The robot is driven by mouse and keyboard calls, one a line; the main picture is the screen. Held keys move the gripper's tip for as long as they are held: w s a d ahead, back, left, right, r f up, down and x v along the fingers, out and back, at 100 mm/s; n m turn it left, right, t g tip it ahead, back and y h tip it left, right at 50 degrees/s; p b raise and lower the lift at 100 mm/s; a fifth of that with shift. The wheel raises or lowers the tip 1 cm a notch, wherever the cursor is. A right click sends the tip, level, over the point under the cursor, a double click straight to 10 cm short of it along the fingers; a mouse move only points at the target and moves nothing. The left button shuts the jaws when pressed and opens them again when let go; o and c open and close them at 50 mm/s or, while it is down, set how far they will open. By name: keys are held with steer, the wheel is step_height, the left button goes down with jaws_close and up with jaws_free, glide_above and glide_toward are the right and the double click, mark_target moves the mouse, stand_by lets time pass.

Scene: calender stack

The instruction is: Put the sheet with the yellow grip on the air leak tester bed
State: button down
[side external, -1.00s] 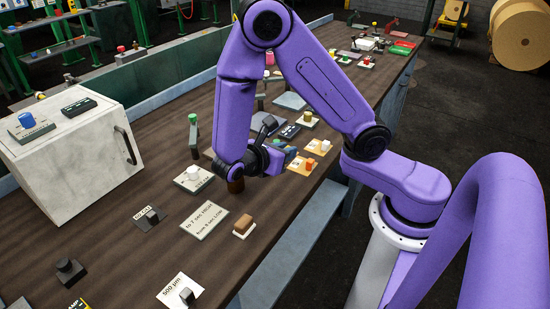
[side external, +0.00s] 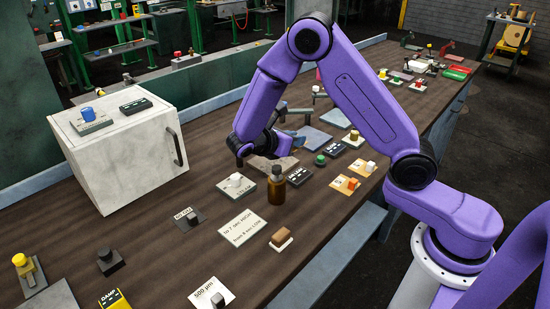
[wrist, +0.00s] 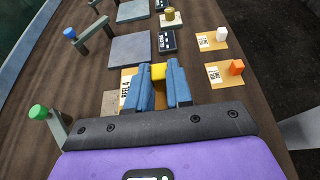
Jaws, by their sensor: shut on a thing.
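My gripper (wrist: 158,88) has its blue fingers closed around the yellow grip (wrist: 158,71) of a tan sheet. The sheet (wrist: 127,88), marked "REEL 4", shows beside and under the fingers in the wrist view. Two flat blue-grey plates (wrist: 130,50) (wrist: 132,11) lie ahead of it, each next to a lever stand. A brownish plate (wrist: 112,101) lies at the left of the fingers, near a green-knobbed lever (wrist: 38,112). I cannot tell which plate is the air leak tester bed.
A brown bottle (side external: 271,186) stands on the bench near my wrist. Two orange cards with a white grip (wrist: 221,34) and an orange grip (wrist: 237,67) lie at the right. A white cabinet (side external: 125,160) stands at the bench's left.

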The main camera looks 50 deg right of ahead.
steer(key=w+f, duration=0.6)
steer(key=w, duration=0.1)
steer(key=shift+d+f, duration=0.3)
steer(key=shift+w+f, duration=0.1)
steer(key=shift+f, duration=1.6)
steer(key=shift+f, duration=0.2)
steer(key=c, duration=1)
jaws_free()
steer(key=shift+r, duration=0.15)
steer(key=shift+a+r, duration=0.15)
steer(key=shift+a, duration=0.05)
steer(key=v, duration=1.1)
steer(key=shift+a, duration=0.35)
steer(key=shift+r, duration=0.1)
